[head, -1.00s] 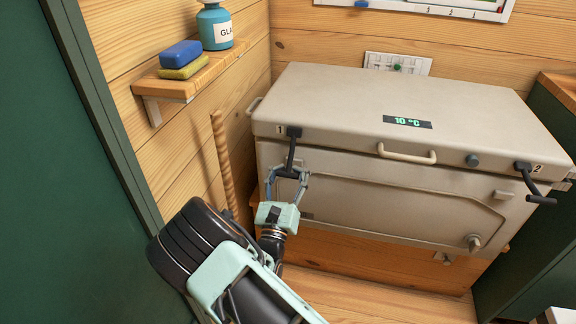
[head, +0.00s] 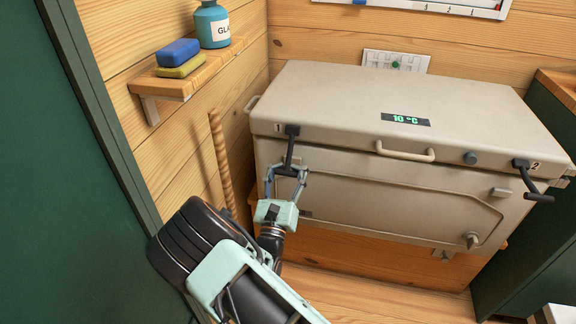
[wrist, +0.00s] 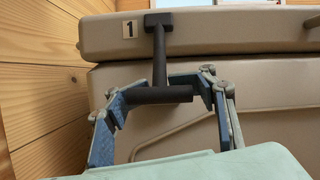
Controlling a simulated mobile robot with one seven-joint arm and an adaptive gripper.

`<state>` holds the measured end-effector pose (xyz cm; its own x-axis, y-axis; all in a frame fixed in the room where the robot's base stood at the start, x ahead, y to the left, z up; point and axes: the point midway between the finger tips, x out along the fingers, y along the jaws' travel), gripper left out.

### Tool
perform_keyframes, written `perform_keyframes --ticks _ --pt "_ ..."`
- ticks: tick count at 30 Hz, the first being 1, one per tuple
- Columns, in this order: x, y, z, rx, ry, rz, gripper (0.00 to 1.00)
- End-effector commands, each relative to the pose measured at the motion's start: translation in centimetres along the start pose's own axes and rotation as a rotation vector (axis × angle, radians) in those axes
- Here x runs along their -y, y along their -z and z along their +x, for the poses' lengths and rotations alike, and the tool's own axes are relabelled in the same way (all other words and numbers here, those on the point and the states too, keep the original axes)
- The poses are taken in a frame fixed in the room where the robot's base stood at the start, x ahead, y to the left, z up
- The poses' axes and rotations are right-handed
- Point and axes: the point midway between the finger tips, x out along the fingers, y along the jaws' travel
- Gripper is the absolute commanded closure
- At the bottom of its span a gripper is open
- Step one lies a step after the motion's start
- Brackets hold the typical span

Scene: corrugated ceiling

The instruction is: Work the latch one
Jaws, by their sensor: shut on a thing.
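Latch one (head: 291,146) is a black T-shaped handle hanging from the lid edge of the beige cooler chest (head: 345,90), beside a label "1" (wrist: 129,29). In the wrist view the latch (wrist: 160,58) hangs down over the seam between lid and body, its crossbar level. My gripper (head: 286,177) is at the lower end of the latch. In the wrist view its blue-padded fingers (wrist: 160,103) close on the two ends of the crossbar. The lid is down.
Latch two (head: 530,182) sits at the chest's right, sticking outward. A wooden wall shelf (head: 190,75) holds sponges and a blue bottle. A twisted wooden pole (head: 221,160) stands left of the chest.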

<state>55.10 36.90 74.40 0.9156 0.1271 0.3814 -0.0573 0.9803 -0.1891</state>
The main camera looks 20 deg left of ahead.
Motion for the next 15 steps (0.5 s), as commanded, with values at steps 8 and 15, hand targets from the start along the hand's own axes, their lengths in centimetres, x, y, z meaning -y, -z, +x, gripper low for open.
perform_keyframes --ticks 8,15 --pt "0.25 -0.29 0.3 0.007 0.006 0.001 1.0" --pt "0.21 -0.28 0.25 0.007 0.006 0.001 0.44"
